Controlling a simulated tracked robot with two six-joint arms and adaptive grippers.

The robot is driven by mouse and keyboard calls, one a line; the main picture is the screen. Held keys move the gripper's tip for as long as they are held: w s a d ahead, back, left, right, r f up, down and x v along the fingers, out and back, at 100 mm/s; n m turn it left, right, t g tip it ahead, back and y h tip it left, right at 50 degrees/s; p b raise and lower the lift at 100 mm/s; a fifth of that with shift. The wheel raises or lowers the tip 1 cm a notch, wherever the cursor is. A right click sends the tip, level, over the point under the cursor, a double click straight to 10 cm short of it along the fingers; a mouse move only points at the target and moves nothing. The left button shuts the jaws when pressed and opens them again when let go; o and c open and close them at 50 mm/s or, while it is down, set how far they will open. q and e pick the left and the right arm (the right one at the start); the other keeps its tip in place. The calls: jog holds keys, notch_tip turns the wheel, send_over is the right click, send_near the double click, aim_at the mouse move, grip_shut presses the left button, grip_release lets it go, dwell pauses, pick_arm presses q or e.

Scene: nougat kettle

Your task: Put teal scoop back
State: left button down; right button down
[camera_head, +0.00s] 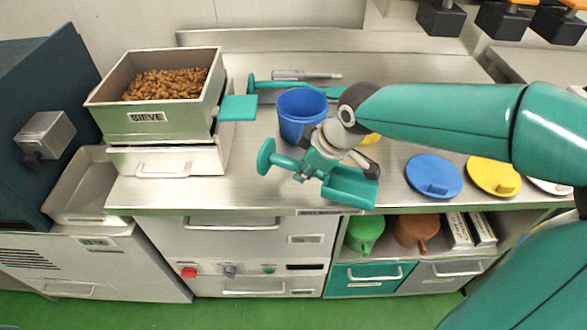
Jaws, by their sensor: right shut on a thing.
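The teal scoop (350,188) is in my right gripper (312,163), above the front part of the steel counter. My left gripper is not in view.
A blue cup (301,113) stands just behind the gripper, with another teal rod-like thing (252,83) behind it. The sieve box (147,117), filled with brown nuts, stands left. Blue (433,177) and yellow (494,177) lids lie right. Bare counter (245,185) shows left of the scoop.

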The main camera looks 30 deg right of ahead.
jog(key=shift+w+a, duration=0.25)
jog(key=shift+w, duration=0.85)
jog(key=shift+w+f, duration=0.2)
jog(key=shift+f, duration=1.55)
jog(key=c, duration=1)
grip_release()
